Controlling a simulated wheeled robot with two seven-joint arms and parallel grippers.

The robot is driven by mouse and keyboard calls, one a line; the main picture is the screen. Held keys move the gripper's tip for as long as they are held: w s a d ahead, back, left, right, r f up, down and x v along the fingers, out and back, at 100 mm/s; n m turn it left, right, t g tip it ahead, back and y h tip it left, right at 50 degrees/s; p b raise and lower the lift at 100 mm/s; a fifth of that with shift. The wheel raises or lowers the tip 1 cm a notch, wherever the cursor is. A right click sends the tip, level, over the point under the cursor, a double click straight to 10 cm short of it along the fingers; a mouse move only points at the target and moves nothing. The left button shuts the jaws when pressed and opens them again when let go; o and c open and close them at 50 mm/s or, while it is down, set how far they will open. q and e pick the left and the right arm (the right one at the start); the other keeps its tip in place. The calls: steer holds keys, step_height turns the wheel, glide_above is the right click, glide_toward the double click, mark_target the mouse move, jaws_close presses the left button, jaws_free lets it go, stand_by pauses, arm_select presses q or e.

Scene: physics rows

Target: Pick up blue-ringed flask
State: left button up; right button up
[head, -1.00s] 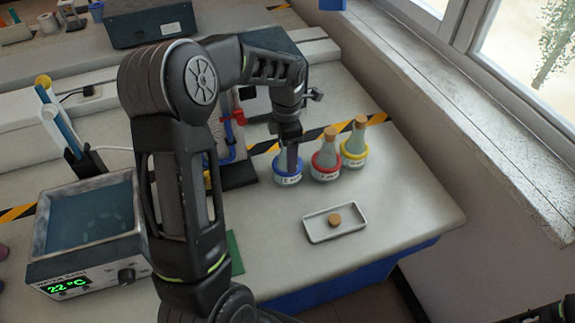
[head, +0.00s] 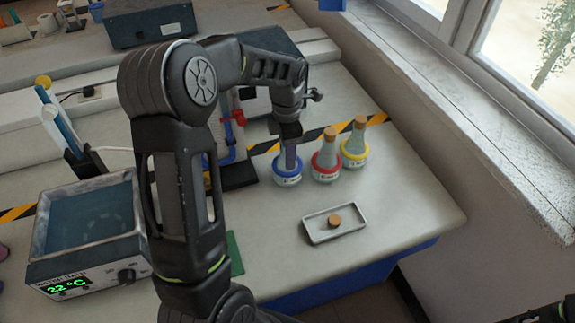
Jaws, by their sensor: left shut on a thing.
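The blue-ringed flask (head: 287,172) stands on the bench at the left end of a row of flasks, with a pale label on its front. My left gripper (head: 289,155) points down over it and is shut on its neck. The gripper hides the flask's neck and top. The flask looks upright and at bench level; I cannot tell whether its base touches the bench. My right gripper is not in view.
A red-ringed flask (head: 325,164) and a yellow-ringed flask (head: 355,150), both corked, stand close to the right. A white tray (head: 349,236) with a cork (head: 334,221) lies in front. A water bath (head: 88,274) reading 22°C stands left. The window wall bounds the right.

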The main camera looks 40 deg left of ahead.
arm_select(q)
steer(key=shift+r, duration=0.1)
jaws_close()
step_height(320, 180, up, 10)
steer(key=p, duration=0.7)
stand_by(0.4)
